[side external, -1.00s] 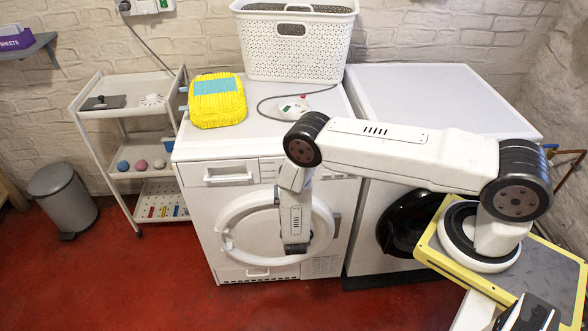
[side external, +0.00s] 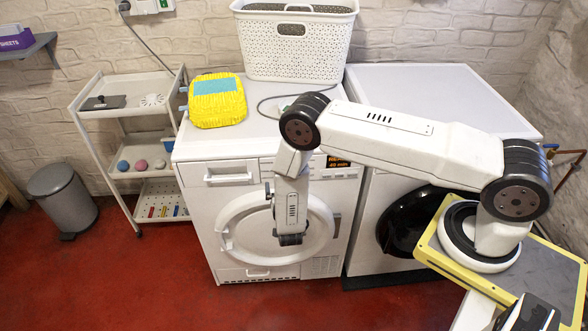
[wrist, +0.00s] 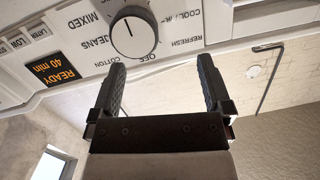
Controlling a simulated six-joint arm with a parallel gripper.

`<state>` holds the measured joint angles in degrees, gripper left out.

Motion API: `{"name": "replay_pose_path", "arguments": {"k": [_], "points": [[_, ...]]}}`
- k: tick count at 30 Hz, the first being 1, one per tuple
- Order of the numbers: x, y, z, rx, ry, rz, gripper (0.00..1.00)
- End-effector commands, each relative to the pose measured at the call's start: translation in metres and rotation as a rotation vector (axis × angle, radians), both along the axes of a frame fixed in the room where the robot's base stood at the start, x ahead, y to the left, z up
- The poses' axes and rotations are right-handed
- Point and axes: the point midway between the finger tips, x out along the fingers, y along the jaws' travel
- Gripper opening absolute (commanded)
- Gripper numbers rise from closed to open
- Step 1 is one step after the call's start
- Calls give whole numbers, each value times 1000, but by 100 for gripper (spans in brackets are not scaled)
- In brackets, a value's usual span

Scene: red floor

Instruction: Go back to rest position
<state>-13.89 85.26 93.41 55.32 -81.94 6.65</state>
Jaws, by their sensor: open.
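My gripper (wrist: 162,72) is open, with its two dark fingers apart and nothing between them in the wrist view. The white control dial (wrist: 134,36) of the front-loading machine shows beyond the fingers, apart from them. In the side view my forearm reaches left from the yellow-edged base, and my wrist hangs in front of the left white machine (side external: 190,205) and its round door (side external: 232,222). The fingers are mostly hidden behind the wrist there.
The lit display (wrist: 54,70) reads READY 40 min. A white basket (side external: 296,58) and a yellow and blue cloth bundle (side external: 217,104) sit on the left machine. A white shelf trolley (side external: 125,140) and a grey bin (side external: 62,200) stand left. The red floor in front is clear.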

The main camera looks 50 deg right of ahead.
Motion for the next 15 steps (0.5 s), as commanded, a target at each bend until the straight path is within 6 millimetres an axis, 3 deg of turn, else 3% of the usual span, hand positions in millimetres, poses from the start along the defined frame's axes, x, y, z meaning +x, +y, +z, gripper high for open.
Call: {"name": "replay_pose_path", "arguments": {"k": [6,15], "points": [[26,10,31,121,91,87,100],[40,27,75,254,241,225,100]]}}
